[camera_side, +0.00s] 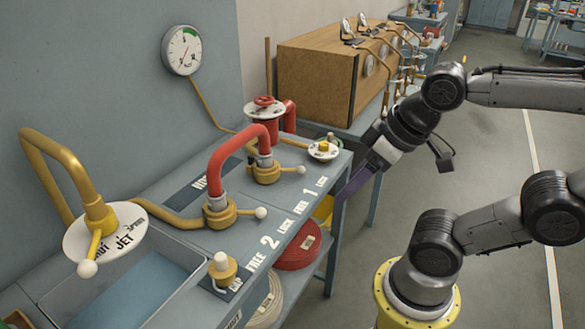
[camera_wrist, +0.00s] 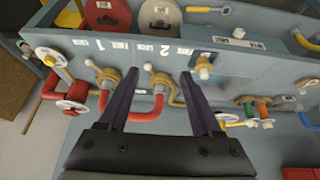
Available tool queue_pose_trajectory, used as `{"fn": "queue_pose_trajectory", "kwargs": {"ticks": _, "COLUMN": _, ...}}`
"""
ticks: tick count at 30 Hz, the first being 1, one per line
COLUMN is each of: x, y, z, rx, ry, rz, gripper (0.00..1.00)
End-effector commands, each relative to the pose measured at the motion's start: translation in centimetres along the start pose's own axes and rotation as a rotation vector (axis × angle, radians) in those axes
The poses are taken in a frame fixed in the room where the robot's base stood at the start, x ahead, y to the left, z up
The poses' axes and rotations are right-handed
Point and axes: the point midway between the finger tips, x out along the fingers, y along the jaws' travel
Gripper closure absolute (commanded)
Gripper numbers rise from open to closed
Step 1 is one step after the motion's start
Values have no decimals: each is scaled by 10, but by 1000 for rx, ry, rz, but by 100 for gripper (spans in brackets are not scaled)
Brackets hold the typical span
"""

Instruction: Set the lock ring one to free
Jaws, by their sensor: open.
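Lock ring one (camera_side: 264,172) is a brass ring at the foot of the red bent pipe (camera_side: 235,140). Its lever ends in a white knob (camera_side: 301,169) that points toward the bench front, on the LOCK side of its label. In the wrist view, ring one (camera_wrist: 129,82) lies near the left finger. My gripper (camera_side: 342,198) hangs off the bench front, right of ring one in the side view, apart from it. In the wrist view, my gripper (camera_wrist: 153,85) is open and empty, its two dark fingers spread over the bench with the bent pipe between them.
Lock ring two (camera_side: 219,212) has a similar knob lever at the pipe's other end. A red handwheel (camera_side: 264,101) stands behind ring one. A white dial (camera_side: 323,151) is to the right. A plugged brass fitting (camera_side: 222,268) sits near the front edge.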

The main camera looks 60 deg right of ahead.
Motion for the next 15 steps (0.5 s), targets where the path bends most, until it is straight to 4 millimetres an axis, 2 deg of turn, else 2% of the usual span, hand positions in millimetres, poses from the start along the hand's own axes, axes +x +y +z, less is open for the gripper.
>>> {"fn": "queue_pose_trajectory", "kwargs": {"ticks": 2, "x": -4, "y": 2, "z": -4, "rx": -30, "ry": 4, "rz": 7, "gripper": 34}}
{"fn": "queue_pose_trajectory", "kwargs": {"ticks": 5, "x": -16, "y": 6, "z": -24, "rx": -70, "ry": 26, "rz": 25, "gripper": 34}}
{"fn": "queue_pose_trajectory", "kwargs": {"ticks": 10, "x": -22, "y": 23, "z": -74, "rx": -112, "ry": -10, "rz": 79, "gripper": 34}}
{"fn": "queue_pose_trajectory", "kwargs": {"ticks": 15, "x": -10, "y": 50, "z": -126, "rx": -124, "ry": -83, "rz": 132, "gripper": 34}}
